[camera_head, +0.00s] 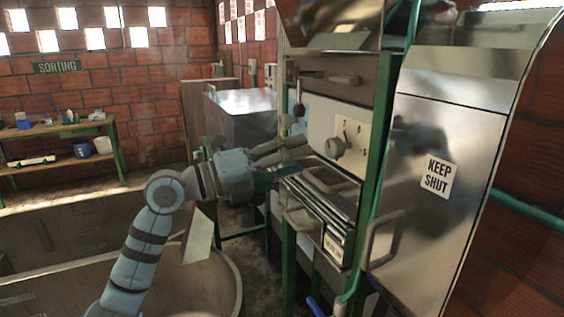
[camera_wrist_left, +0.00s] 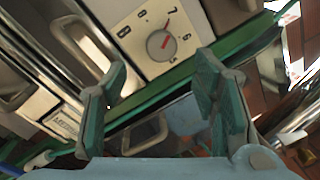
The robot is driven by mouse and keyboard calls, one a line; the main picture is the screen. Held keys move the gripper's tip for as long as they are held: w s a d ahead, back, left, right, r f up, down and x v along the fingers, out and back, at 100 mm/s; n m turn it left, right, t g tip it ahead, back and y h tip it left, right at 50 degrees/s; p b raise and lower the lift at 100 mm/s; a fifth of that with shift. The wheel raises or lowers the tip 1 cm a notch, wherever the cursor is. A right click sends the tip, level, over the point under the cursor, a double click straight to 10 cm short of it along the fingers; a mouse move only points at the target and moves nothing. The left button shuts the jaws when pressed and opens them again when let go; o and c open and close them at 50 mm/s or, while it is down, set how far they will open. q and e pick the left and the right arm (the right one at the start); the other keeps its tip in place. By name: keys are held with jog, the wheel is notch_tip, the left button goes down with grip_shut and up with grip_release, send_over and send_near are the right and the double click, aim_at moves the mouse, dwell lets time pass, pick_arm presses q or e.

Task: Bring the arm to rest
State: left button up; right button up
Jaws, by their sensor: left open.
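My left gripper (camera_head: 285,165) reaches in from the left in the head view, in front of the metal machine with the green frame. In the left wrist view its two green-padded fingers (camera_wrist_left: 160,100) stand wide apart with nothing between them. A dial (camera_wrist_left: 161,45) with a red pointer on a cream plate shows beyond the fingertips; the dial's knob (camera_head: 335,147) also shows in the head view, right of the gripper. The gripper appears apart from the knob, though the exact gap is hard to tell. My right gripper is in neither view.
A steel door marked KEEP SHUT (camera_head: 438,178) with a handle (camera_head: 384,240) stands at the right. A drawer handle (camera_head: 302,222) sits below the gripper. A round vat (camera_head: 225,275) lies under my arm. A workbench (camera_head: 55,128) stands at the far left.

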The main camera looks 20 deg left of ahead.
pick_arm(q)
jog(key=v, duration=0.3)
jog(key=shift+s, duration=0.1)
